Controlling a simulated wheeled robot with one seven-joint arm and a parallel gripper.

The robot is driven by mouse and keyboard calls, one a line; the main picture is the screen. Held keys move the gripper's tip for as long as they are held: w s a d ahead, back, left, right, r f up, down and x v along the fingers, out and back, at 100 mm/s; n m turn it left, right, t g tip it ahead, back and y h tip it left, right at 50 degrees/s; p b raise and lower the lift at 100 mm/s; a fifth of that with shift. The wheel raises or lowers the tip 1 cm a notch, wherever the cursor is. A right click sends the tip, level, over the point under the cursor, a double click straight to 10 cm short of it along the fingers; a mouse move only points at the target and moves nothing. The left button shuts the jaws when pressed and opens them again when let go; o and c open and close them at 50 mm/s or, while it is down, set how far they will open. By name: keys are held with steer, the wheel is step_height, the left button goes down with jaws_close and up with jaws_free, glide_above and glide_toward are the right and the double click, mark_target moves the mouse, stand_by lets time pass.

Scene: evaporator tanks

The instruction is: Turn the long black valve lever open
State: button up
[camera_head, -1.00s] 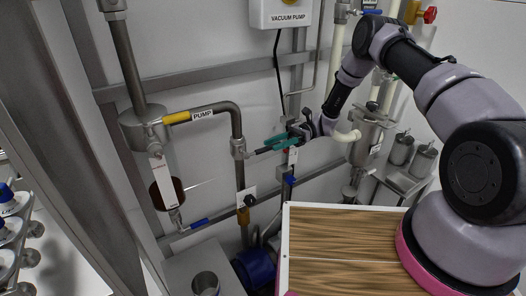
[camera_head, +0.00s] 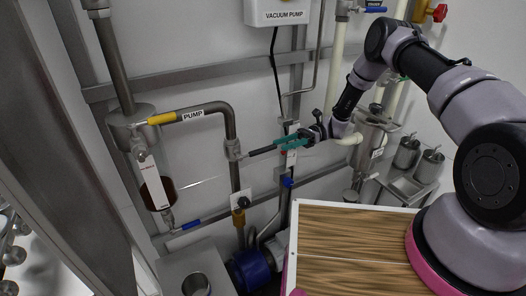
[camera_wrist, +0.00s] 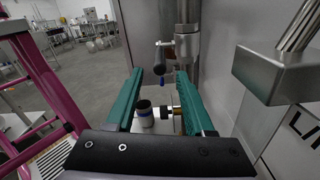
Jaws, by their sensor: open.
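The long black valve lever (camera_head: 261,151) sticks out to the right from a steel valve (camera_head: 234,150) on the vertical pipe. My gripper (camera_head: 279,143) is open, with two teal fingers, just right of the lever's free end. I cannot tell whether a finger touches it. In the wrist view my gripper (camera_wrist: 160,72) has its fingers wide apart with nothing held between them.
A yellow-handled valve (camera_head: 162,118) on the pipe marked PUMP is at left. A blue handle (camera_head: 191,224) and a brass valve (camera_head: 238,217) are below. A steel tank (camera_head: 370,140) stands right of my gripper. A pink frame (camera_wrist: 45,70) shows left in the wrist view.

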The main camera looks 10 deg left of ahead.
mark_target(251, 155)
steer(key=x, duration=1)
steer(key=shift+s+a, duration=0.25)
jaws_close()
stand_by(1.1)
